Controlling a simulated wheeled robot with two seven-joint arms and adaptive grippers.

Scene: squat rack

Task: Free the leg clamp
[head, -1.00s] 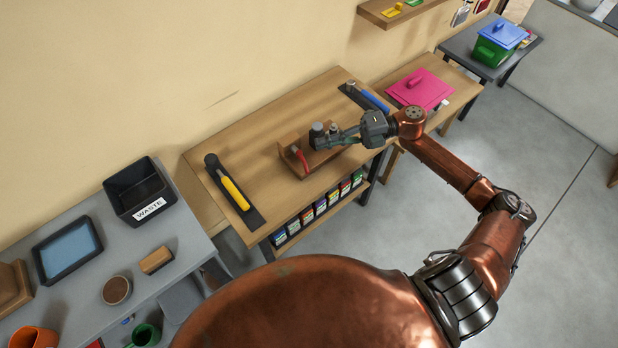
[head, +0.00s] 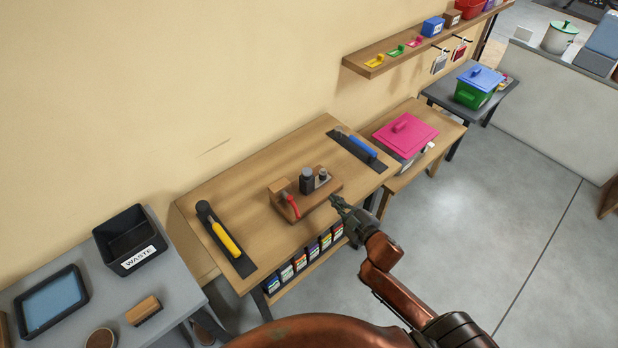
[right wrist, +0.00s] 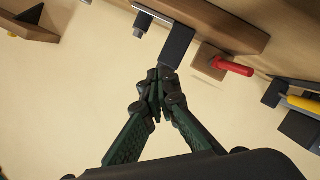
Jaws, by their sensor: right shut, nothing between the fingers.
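The clamp fixture is a brown wooden block (head: 318,209) on the wooden workbench. A red lever (head: 292,204) is at its left end, with a dark upright post (head: 307,181) and a smaller grey-topped post (head: 322,177) beside it. My right gripper (head: 338,203) is shut and empty, just off the block's right front side in the head view. In the right wrist view the closed fingertips (right wrist: 157,78) are near the dark post (right wrist: 176,47), with the red lever (right wrist: 233,67) to the right. I cannot tell whether they touch. My left gripper is not in view.
A yellow-handled tool (head: 226,240) on a dark mat lies left on the bench, a blue-handled one (head: 362,146) at back right. The black waste bin (head: 130,240) is on the grey table. A pink lid (head: 405,134) is beyond. Open floor lies right.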

